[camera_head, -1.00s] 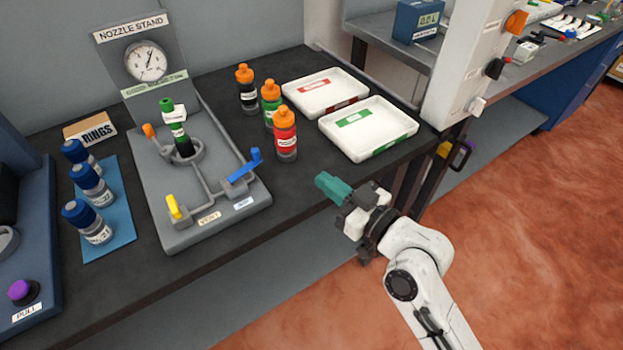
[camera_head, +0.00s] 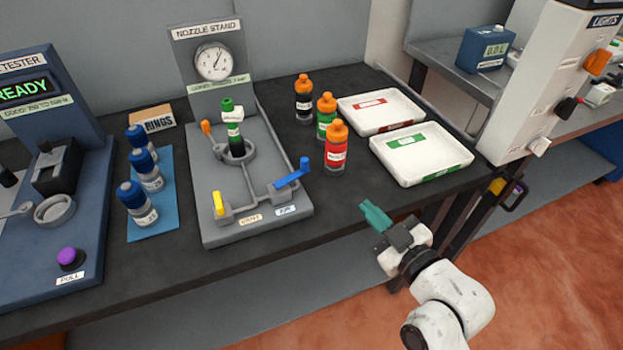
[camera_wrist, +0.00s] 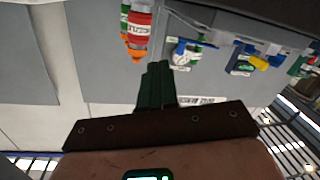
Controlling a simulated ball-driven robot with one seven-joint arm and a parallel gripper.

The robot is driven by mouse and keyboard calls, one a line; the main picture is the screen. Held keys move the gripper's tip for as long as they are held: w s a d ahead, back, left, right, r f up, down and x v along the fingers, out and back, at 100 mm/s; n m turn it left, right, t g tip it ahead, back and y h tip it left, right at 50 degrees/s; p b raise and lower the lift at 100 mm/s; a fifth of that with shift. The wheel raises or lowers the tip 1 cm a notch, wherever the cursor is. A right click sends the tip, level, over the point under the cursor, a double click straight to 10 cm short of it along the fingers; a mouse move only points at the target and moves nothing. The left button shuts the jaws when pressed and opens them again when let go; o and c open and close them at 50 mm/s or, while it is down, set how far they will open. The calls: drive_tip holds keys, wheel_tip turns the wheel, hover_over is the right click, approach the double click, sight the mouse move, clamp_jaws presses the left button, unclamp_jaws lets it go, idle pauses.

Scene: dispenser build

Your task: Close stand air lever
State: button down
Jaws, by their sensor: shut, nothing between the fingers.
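The nozzle stand (camera_head: 213,232) is on the dark bench in the head view. Its blue lever (camera_head: 293,173), by the label that seems to read AIR (camera_head: 285,211), slants up to the right from its mount. A yellow lever (camera_head: 218,203) stands upright by the VENT label (camera_head: 250,218), and an orange lever (camera_head: 207,128) is farther back. A green-capped nozzle bottle (camera_head: 235,135) stands in the ring. My gripper (camera_head: 372,213) is shut and empty, in front of the bench edge, right of the blue lever and apart from it. Its green fingers show in the wrist view (camera_wrist: 157,85).
Black, green and red bottles (camera_head: 336,152) with orange caps stand between stand and trays. Two white trays (camera_head: 452,160) are at right. Blue-capped bottles (camera_head: 150,177) sit on a blue mat at left, beside the tester (camera_head: 95,215). Bench front right of the stand is clear.

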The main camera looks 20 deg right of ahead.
drive_tip(key=s+a+r+n+b, duration=0.1)
drive_tip(key=a+n, duration=0.9)
drive_tip(key=n, duration=0.3)
drive_tip(key=shift+s+a+r+t+h, duration=0.15)
drive_tip(key=shift+r+t+h, duration=0.1)
drive_tip(key=shift+t+h, duration=0.15)
drive_tip(key=w, duration=0.6)
drive_tip(key=w+p, duration=0.1)
drive_tip(key=w, duration=0.3)
drive_tip(key=shift+a, duration=0.35)
drive_tip(key=shift+w+d+r+p, duration=0.15)
drive_tip(key=shift+w+d+p, duration=0.55)
drive_tip(key=shift+w, duration=0.2)
drive_tip(key=shift+w+d, duration=0.6)
drive_tip(key=shift+w, duration=0.05)
